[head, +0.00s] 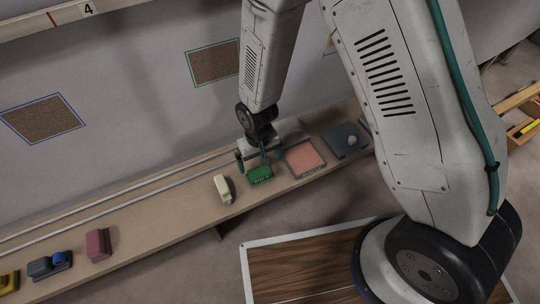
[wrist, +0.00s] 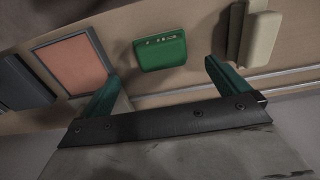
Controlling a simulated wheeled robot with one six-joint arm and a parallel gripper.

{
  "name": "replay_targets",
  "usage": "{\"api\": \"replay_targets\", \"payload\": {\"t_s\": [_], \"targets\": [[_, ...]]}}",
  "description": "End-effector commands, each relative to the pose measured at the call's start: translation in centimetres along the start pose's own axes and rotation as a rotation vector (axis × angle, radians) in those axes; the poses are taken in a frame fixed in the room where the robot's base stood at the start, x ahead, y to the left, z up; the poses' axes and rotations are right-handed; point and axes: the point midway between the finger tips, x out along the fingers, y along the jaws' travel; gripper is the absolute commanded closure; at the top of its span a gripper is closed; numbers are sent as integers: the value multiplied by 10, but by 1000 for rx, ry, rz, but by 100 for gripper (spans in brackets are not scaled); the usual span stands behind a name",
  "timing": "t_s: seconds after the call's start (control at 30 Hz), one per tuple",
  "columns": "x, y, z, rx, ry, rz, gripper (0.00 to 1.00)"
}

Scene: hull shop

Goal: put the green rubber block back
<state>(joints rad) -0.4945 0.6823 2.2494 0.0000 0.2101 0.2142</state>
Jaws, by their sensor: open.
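The green rubber block (head: 260,174) lies on the long tan shelf (head: 160,211), between a cream block and a framed pink square. It also shows in the wrist view (wrist: 161,50), with small light marks along one edge. My gripper (head: 252,159) is over the shelf at the block, on its wall side. In the wrist view its two green fingers (wrist: 162,70) are spread apart and empty. The block shows just beyond the fingertips, between their lines, and no contact is visible. I cannot tell the height of the fingers above the shelf.
The cream block (head: 223,188) is close on the left, the pink square (head: 303,158) close on the right. A dark red block (head: 97,245) and a blue-grey one (head: 48,265) stand farther left. Rails (head: 110,201) run along the wall side.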

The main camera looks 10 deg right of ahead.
Motion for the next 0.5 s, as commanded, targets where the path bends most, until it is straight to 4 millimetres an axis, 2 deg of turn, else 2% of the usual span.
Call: {"api": "replay_targets", "payload": {"t_s": [0.27,0.37,0.47,0.5], "targets": [[-10,2,-2,4,3,-1,0],[-36,11,-6,18,14,-3,0],[-80,28,-7,41,26,-4,0],[-100,36,-5,50,31,-5,0]]}}
